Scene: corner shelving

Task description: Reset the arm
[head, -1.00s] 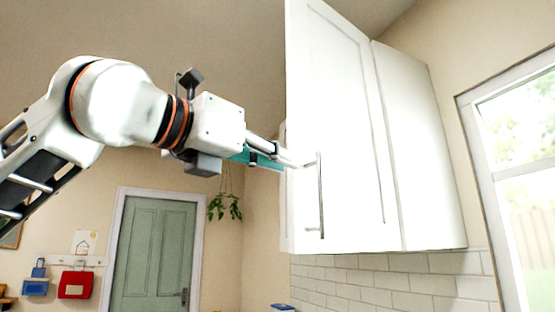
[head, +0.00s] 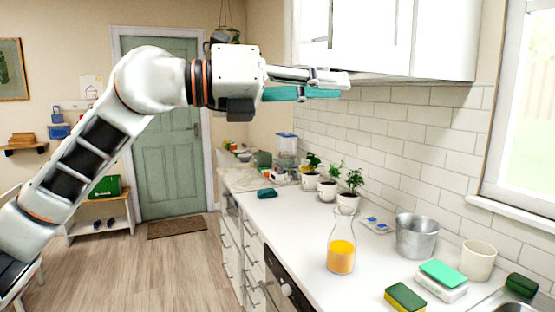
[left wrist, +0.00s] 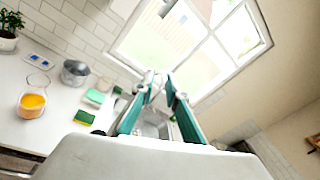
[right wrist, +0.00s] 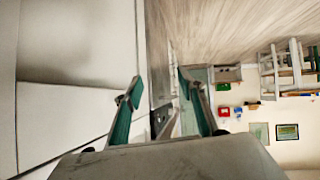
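My left arm comes in from the left of the head view, raised and stretched out to the right. Its gripper (head: 340,85) has teal pads and hangs in the air above the counter, just under the wall cabinet in the picture. In the left wrist view its fingertips (left wrist: 160,82) are apart by a narrow gap, with nothing between them. My right gripper does not show in the head view. In the right wrist view its fingertips (right wrist: 160,82) are apart and empty, with pale flat panels to the left and floor beyond.
White wall cabinets (head: 440,40) hang at the upper right. The counter (head: 290,225) below carries a carafe of orange liquid (head: 341,245), potted plants (head: 347,195), a metal bucket (head: 415,236), a cream cup (head: 478,260) and sponges (head: 405,298). The floor (head: 160,275) at left is open.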

